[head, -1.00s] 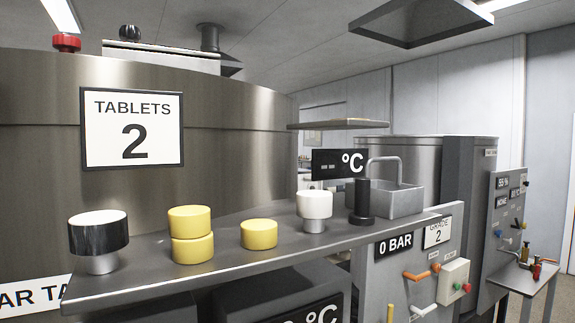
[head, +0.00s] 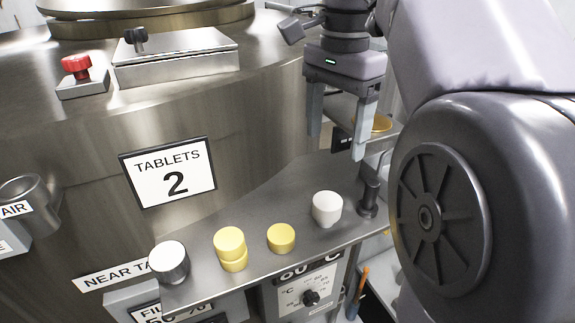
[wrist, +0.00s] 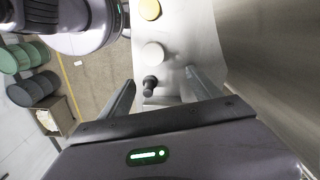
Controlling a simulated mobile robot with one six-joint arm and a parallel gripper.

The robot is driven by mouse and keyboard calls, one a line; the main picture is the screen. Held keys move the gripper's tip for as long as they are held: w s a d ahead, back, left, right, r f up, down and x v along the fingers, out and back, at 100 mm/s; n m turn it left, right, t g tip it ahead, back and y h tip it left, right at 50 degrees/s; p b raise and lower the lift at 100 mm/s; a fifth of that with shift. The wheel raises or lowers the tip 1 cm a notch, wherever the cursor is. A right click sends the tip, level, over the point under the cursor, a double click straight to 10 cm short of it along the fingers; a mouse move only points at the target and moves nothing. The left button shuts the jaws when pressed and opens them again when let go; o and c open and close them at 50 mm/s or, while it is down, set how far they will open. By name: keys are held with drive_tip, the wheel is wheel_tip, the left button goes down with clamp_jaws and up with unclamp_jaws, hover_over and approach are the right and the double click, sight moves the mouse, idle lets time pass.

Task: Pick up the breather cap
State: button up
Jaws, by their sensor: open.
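No part is labelled as the breather cap. A white cap (head: 327,207) stands on the steel shelf and shows as a round top in the wrist view (wrist: 153,53). To its right stands a slim black cylinder (head: 368,196), also seen in the wrist view (wrist: 150,86). A white-topped knob (head: 168,261) is at the shelf's left end. My gripper (head: 337,148) is open and empty, pointing down above the shelf's right part. In the wrist view the black cylinder appears between the fingers (wrist: 160,76), with the white cap just beyond the fingertips.
Two stacked yellow discs (head: 230,248) and a single yellow disc (head: 281,238) stand on the shelf (head: 255,205). The large steel drum (head: 75,140) with the TABLETS 2 sign rises behind. The middle back of the shelf is clear.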

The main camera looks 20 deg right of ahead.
drive_tip(key=b, duration=0.2)
hover_over(329, 200)
drive_tip(key=a, duration=0.2)
drive_tip(key=f, duration=0.5)
drive_tip(key=shift+s+d+f, duration=0.1)
drive_tip(key=shift+s+f, duration=0.25)
drive_tip(key=shift+f, duration=0.05)
drive_tip(key=f, duration=0.1)
drive_tip(key=w+d+f+b, duration=0.1)
drive_tip(key=w+d+f, duration=0.1)
drive_tip(key=f, duration=0.1)
drive_tip(key=shift+d, duration=0.1)
drive_tip(key=f, duration=0.1)
drive_tip(key=s+f+b, duration=0.1)
drive_tip(key=s+a+f, duration=0.1)
drive_tip(key=f, duration=0.1)
drive_tip(key=shift+w+d+f, duration=0.25)
drive_tip(key=shift+f, duration=0.05)
drive_tip(key=shift+w+d, duration=0.2)
drive_tip(key=shift+w, duration=0.1)
drive_tip(key=shift+s+a+r, duration=0.1)
drive_tip(key=shift+s+a, duration=0.15)
drive_tip(key=c, duration=0.7)
drive_tip(key=shift+w+d, duration=0.1)
drive_tip(key=c, duration=0.8)
